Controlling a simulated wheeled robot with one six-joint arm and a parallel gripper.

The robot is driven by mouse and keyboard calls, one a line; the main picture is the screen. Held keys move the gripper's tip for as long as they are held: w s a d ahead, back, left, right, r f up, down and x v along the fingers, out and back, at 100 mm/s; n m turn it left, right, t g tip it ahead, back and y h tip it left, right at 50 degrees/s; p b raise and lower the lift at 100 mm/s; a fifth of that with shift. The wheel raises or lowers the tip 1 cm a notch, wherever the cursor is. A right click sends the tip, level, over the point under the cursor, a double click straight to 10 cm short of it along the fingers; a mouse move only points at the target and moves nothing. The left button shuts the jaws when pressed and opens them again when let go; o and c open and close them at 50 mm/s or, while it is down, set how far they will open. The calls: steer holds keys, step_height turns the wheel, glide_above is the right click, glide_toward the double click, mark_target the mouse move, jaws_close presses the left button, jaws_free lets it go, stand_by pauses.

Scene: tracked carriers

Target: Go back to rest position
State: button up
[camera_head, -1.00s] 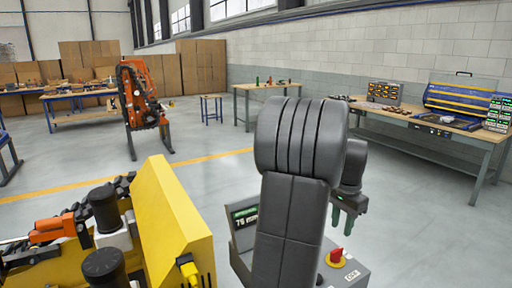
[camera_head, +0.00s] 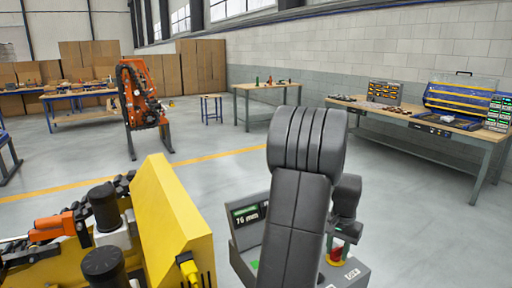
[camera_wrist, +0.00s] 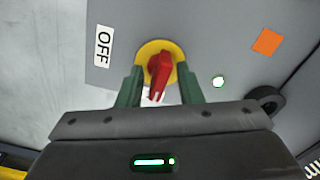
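My gripper (camera_wrist: 160,70) shows in the wrist view with its two green fingers apart, one on each side of a red rotary knob (camera_wrist: 160,74). Gaps show between the knob and both fingers, so it appears open and not gripping. The knob sits on a yellow round plate (camera_wrist: 175,50) on a grey control box (camera_wrist: 215,30). In the head view my gripper (camera_head: 336,243) is just above the knob, which it partly hides. The box (camera_head: 349,276) stands in front of me, partly hidden by my arm.
A white OFF label (camera_wrist: 103,46) and an orange mark (camera_wrist: 267,42) flank the knob. A yellow machine (camera_head: 178,220) stands close at left. A workbench (camera_head: 425,124) is at right, an orange carrier (camera_head: 141,95) farther back. Open floor lies between.

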steer(key=n+b, duration=0.1)
steer(key=n, duration=0.3)
steer(key=shift+n, duration=0.4)
steer(key=shift+r, duration=0.1)
